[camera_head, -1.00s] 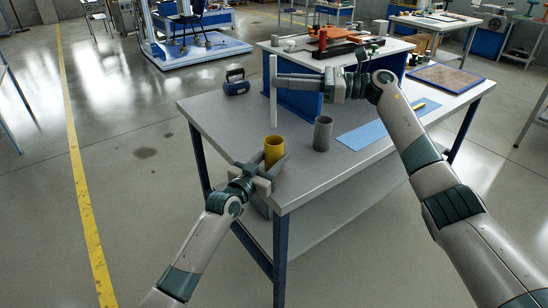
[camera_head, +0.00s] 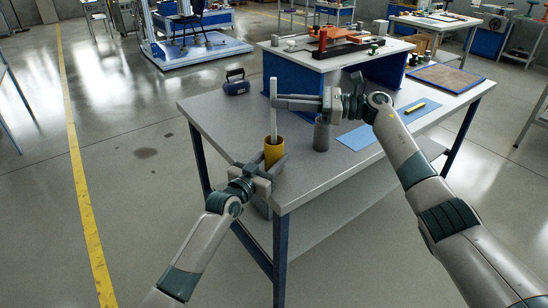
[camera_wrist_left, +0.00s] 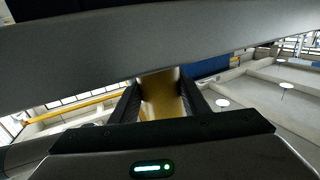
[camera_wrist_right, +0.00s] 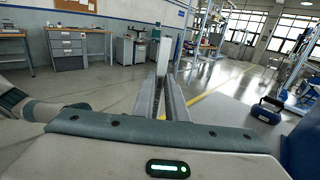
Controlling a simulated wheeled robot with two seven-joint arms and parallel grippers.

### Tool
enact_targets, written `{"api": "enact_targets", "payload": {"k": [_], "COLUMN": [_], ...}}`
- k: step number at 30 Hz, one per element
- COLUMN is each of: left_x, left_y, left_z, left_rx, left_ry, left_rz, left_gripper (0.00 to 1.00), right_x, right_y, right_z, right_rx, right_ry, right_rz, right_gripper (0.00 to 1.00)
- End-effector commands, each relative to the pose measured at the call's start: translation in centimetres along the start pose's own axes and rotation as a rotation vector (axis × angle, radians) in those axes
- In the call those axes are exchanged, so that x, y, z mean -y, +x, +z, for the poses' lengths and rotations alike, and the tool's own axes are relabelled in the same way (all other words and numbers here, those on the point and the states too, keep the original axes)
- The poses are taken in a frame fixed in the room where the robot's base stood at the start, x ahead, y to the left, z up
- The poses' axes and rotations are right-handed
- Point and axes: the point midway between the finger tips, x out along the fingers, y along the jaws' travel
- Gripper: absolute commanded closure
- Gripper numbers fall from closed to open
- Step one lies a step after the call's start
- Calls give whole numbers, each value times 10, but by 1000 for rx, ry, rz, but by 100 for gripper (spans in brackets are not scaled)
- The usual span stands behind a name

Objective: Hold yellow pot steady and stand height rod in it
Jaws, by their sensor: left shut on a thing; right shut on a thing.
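The yellow pot (camera_head: 274,153) stands near the left front corner of the grey table. My left gripper (camera_head: 275,166) is shut on the yellow pot, which also shows between its fingers in the left wrist view (camera_wrist_left: 160,95). The height rod (camera_head: 273,108) is a slim pale grey bar, close to upright. My right gripper (camera_head: 276,102) is shut on the height rod near its upper part; the rod also shows in the right wrist view (camera_wrist_right: 164,56). The rod's lower end is at the pot's mouth; its tip is hidden, so its depth inside cannot be told.
A grey cylinder (camera_head: 322,133) stands right of the pot, below my right gripper. A dark blue box-like thing (camera_head: 236,84) sits at the table's left edge.

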Motion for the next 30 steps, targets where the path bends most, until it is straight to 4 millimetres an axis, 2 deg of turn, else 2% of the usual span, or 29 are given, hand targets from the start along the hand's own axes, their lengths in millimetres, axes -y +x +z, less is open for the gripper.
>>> {"api": "enact_targets", "payload": {"k": [12,24,25,27,30], "left_x": [0,0,0,0,0], "left_y": [0,0,0,0,0], "left_z": [0,0,0,0,0], "left_rx": [1,1,1,1,0], "left_ry": [0,0,0,0,0], "left_rz": [0,0,0,0,0], "left_gripper": [82,82,82,82,82], "right_x": [0,0,0,0,0], "right_y": [0,0,0,0,0], "right_z": [-24,-28,-28,-27,-28], "right_rx": [2,1,1,1,1], "right_ry": [0,0,0,0,0], "right_rz": [1,0,0,0,0], "right_gripper": [100,100,81,66,66]}}
